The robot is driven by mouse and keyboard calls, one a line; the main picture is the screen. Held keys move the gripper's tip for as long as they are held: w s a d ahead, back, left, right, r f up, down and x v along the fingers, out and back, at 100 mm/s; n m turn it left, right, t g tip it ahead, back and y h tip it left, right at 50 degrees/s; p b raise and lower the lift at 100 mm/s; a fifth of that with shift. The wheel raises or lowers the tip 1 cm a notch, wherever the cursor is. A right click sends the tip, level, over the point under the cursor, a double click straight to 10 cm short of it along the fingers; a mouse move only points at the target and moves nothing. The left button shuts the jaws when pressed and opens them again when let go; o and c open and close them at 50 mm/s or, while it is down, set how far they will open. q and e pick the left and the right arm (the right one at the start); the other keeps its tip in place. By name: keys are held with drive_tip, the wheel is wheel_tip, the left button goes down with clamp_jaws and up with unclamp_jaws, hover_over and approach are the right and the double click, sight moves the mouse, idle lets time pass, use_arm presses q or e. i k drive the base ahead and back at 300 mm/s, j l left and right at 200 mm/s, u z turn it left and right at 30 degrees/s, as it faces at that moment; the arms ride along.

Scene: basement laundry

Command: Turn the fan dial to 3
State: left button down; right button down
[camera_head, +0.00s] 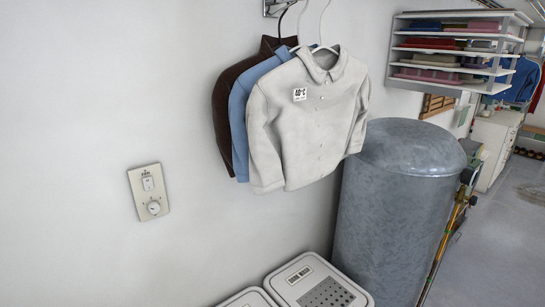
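A beige wall plate (149,191) is fixed to the white wall at the left. It has a small switch (147,183) in its upper half and a round dial (153,207) in its lower half. Small markings surround the dial, but they are too small to read, so I cannot tell its setting. Nothing touches or covers the plate. Neither of my grippers shows in the head view.
Shirts (312,115) hang from a wall hook right of the plate. A grey metal tank (395,215) stands beyond them, with lidded bins (314,284) at its foot. Shelves (458,50) hold folded cloth at the back right. The wall around the plate is clear.

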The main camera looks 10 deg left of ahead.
sight(154, 207)
drive_tip(key=u, duration=1.35)
